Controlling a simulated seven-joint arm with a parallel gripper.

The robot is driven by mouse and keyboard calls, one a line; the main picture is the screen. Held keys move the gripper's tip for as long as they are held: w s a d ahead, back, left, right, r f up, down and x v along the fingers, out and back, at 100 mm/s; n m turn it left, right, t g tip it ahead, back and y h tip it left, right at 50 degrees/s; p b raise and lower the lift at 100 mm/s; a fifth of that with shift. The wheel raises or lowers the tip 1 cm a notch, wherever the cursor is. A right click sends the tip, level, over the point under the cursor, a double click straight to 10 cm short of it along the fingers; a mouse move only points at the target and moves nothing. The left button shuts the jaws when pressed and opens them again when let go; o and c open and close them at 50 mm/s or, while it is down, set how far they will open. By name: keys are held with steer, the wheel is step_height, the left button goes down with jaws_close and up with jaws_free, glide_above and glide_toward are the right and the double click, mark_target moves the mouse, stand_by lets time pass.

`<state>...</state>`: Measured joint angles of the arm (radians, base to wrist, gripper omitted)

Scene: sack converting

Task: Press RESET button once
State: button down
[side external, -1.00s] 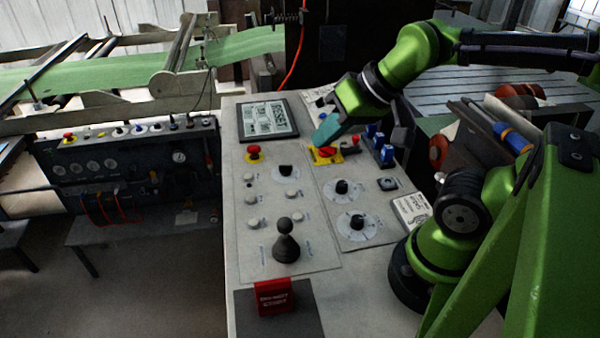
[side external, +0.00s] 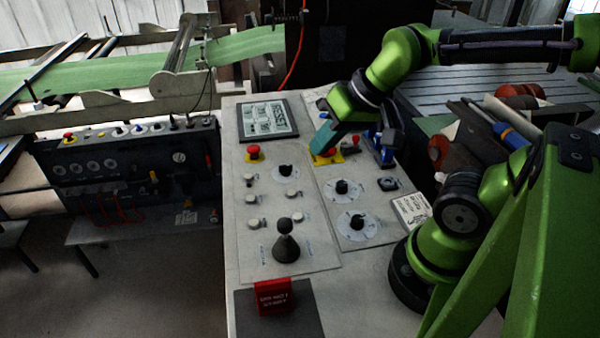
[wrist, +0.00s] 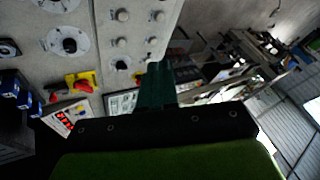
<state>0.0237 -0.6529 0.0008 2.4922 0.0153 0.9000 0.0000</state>
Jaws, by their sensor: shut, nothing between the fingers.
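A display (side external: 267,119) at the back of the grey console shows a word that looks like RESET. No label reading RESET can be made out on any button. Several pale round buttons (side external: 252,224) stand on the left panel.
A red mushroom button (side external: 254,152) on yellow sits left of my gripper. Blue switches (side external: 386,143) stand close on its right. Black dials (side external: 342,187), a black joystick (side external: 286,243) and a red block (side external: 273,296) stand nearer the front.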

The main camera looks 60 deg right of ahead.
steer(key=w+a+f+m+g+y, duration=0.3)
steer(key=w+f+m, duration=0.25)
steer(key=f, duration=0.25)
steer(key=m+t+y, duration=0.2)
steer(key=m+y, duration=0.1)
steer(key=m, duration=0.3)
glide_above(258, 221)
steer(key=shift+f, duration=1.55)
steer(key=shift+n, duration=0.25)
steer(key=shift+f, duration=4.4)
steer(key=shift+f, duration=0.2)
steer(key=shift+f, duration=0.25)
